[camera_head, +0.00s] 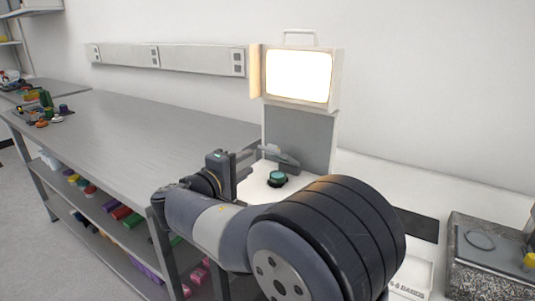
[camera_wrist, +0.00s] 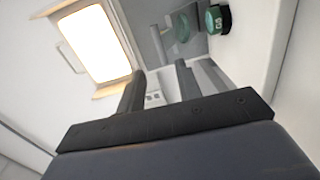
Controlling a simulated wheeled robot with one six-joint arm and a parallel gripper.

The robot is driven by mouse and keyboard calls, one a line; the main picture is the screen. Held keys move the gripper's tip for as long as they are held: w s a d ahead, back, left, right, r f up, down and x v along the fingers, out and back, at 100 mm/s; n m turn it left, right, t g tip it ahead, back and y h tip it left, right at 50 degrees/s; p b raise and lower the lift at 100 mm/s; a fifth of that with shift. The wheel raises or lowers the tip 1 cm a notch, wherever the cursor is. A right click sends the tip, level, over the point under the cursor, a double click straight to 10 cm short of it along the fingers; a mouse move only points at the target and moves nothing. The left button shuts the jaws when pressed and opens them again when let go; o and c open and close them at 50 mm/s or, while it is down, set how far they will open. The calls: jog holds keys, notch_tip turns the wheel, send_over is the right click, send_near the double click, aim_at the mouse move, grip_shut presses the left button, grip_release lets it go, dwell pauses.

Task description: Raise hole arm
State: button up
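The interferometer stands against the wall, with a bright lamp box (camera_head: 299,76) above a grey upright panel (camera_head: 300,135). A grey arm (camera_head: 281,156), which looks like the hole arm, sticks out low in front of the panel, above a dark round piece with a teal top (camera_head: 277,178). My gripper (camera_head: 254,152) is at the left end of this arm; I cannot tell whether they touch. In the wrist view, my gripper's fingers (camera_wrist: 160,82) are apart with nothing seen between them. The teal-topped piece (camera_wrist: 216,18) is beyond the right finger. The hole itself is not clear.
A long grey workbench (camera_head: 130,130) runs to the left, mostly clear, with small coloured parts at its far end and bins on a shelf below. A speckled stone block (camera_head: 485,258) is at the right. A white socket rail (camera_head: 165,58) is on the wall.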

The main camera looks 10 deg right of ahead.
aim_at(267, 150)
jog(key=x, duration=0.9)
jog(key=shift+d, duration=0.1)
grip_shut()
